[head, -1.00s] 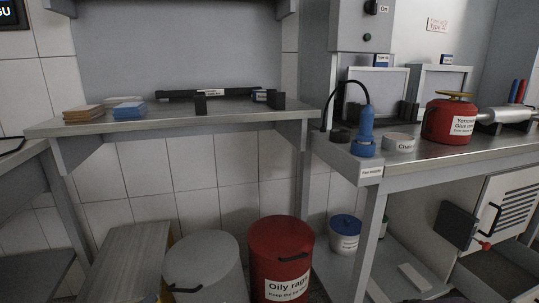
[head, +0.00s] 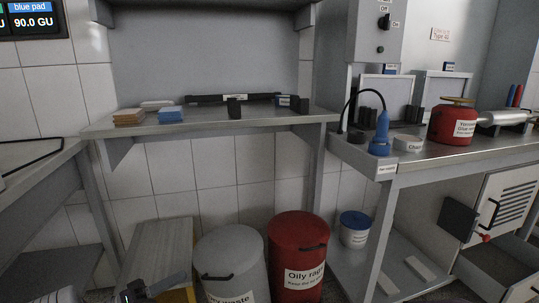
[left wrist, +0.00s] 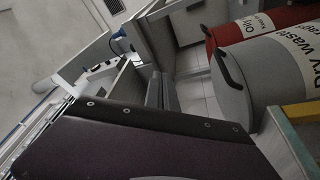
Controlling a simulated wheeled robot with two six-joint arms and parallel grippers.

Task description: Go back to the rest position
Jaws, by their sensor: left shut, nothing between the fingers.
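My left gripper (head: 168,286) shows at the bottom left of the head view, shut and empty. It is in front of the grey bench (head: 160,255) and left of the grey dry-waste bin (head: 230,262). Most of the left arm is below the frame. In the left wrist view a large dark part with several screws fills the lower middle, probably my own gripper. My right gripper is not in view.
The red oily-rags bin (head: 298,250) stands right of the grey bin. A shelf (head: 210,125) with stacked pads hangs above. The right workbench (head: 440,160) holds a blue bottle-like tool (head: 381,135) and a red pot (head: 452,123). A wall display (head: 32,20) is at top left.

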